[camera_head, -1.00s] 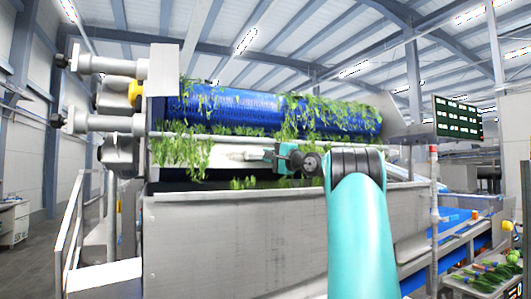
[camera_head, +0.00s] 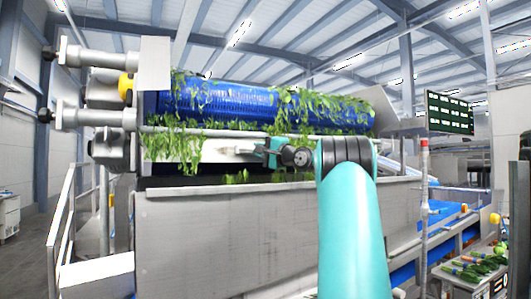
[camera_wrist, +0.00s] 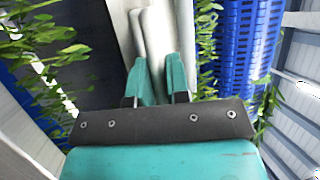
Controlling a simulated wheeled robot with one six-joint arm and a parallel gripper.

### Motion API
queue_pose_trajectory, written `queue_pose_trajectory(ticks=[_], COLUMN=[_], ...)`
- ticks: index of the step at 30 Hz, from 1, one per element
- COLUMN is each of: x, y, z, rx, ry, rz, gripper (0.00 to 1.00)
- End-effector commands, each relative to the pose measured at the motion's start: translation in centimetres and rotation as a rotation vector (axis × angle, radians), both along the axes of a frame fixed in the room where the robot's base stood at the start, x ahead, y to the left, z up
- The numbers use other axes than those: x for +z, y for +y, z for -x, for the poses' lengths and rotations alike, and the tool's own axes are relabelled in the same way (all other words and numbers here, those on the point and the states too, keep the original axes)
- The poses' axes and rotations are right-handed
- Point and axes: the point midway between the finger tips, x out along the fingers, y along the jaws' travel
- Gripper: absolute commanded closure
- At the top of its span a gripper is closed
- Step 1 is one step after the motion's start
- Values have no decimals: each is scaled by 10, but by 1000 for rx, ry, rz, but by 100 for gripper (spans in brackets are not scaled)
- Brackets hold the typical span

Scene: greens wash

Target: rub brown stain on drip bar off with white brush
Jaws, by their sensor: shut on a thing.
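My gripper (camera_head: 262,151) is in front of the washing machine, level with the gap below the blue drum, pointing left. It is shut on a white brush (camera_wrist: 160,32), whose pale body extends from between the teal fingers (camera_wrist: 157,82) in the wrist view. In the head view the brush is a small pale shape left of the fingers, hard to tell from the pale surface behind. The drip bar appears to be the long grey bar (camera_head: 225,133) under the drum. I cannot make out the brown stain or whether the brush touches the bar.
The blue drum (camera_head: 235,103) carries hanging green leaves (camera_head: 180,147), which also flank the gripper in the wrist view. A grey metal trough wall (camera_head: 230,225) stands below. A blue conveyor (camera_head: 440,217) and a tray of greens (camera_head: 470,268) are at the right.

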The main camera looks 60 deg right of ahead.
Motion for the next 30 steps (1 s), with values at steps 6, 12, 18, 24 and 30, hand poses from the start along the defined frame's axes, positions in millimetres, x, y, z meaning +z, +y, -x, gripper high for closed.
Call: queue_pose_trajectory(ticks=[6, 12, 18, 24, 30], x=[-2, -1, 0, -1, -1], y=[11, 27, 32, 45, 56], z=[-7, -15, -18, -27, -36], rx=[3, 2, 1, 3, 2], ry=[1, 0, 1, 0, 1], rz=[-1, -1, -1, 0, -1], gripper=[100, 100, 100, 100, 100])
